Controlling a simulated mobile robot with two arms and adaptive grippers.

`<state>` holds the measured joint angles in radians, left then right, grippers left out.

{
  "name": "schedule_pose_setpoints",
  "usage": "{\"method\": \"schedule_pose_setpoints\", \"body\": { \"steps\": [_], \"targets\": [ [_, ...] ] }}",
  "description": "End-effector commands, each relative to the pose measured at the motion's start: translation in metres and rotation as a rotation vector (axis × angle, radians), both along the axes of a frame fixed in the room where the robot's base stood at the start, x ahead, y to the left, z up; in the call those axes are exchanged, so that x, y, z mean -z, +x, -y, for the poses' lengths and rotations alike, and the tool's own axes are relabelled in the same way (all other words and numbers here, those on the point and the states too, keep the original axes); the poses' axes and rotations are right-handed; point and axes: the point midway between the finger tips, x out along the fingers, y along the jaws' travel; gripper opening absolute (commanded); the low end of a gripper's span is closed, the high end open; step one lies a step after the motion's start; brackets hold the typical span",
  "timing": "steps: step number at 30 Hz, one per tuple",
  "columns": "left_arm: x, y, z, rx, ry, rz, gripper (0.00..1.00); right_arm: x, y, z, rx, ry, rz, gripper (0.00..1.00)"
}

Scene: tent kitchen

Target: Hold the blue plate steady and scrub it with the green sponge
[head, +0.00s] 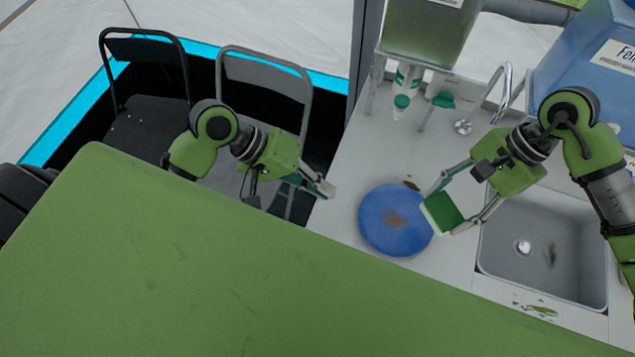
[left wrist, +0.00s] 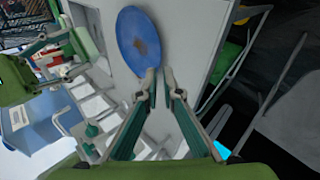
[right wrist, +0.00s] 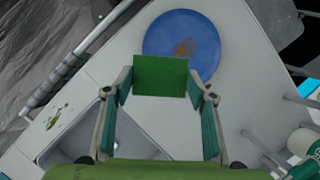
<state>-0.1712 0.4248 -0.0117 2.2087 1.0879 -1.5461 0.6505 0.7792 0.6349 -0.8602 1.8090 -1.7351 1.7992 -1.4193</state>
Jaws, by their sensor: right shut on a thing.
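The blue plate (head: 385,228) lies on the light counter left of the sink, with a brown stain near its middle. It also shows in the left wrist view (left wrist: 132,35) and the right wrist view (right wrist: 165,38). My right gripper (head: 440,205) is shut on the green sponge (right wrist: 160,76), which overlaps the plate's right edge in the head view. I cannot tell whether the sponge touches the plate. My left gripper (head: 325,188) is empty, left of the plate and apart from it. Its fingers (left wrist: 160,72) have a narrow gap between them.
The metal sink (head: 555,235) with a faucet (head: 505,90) is at the right. A soap bottle (head: 405,90) and water containers (head: 590,65) stand at the back. Chairs (head: 265,90) stand behind my left arm.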

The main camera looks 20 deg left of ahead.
Motion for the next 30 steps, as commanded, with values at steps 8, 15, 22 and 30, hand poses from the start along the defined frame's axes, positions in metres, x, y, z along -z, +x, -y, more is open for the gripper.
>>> {"method": "schedule_pose_setpoints", "body": {
  "steps": [8,15,22,30],
  "targets": [
    [0.038,0.008,0.036,-0.001,-0.005,-0.002,0.06,0.000,0.000,0.000,0.000,0.000,0.000,0.34],
    [0.066,0.016,0.061,-0.002,-0.001,0.000,0.06,0.000,0.000,0.000,0.000,0.000,0.000,0.34],
    [0.078,0.018,0.071,-0.001,0.000,0.001,0.06,0.000,0.000,0.000,0.000,0.000,0.000,0.34],
    [0.079,0.018,0.071,-0.001,0.001,0.002,0.06,0.000,0.000,0.000,0.000,0.000,0.000,0.34]
  ]
}}
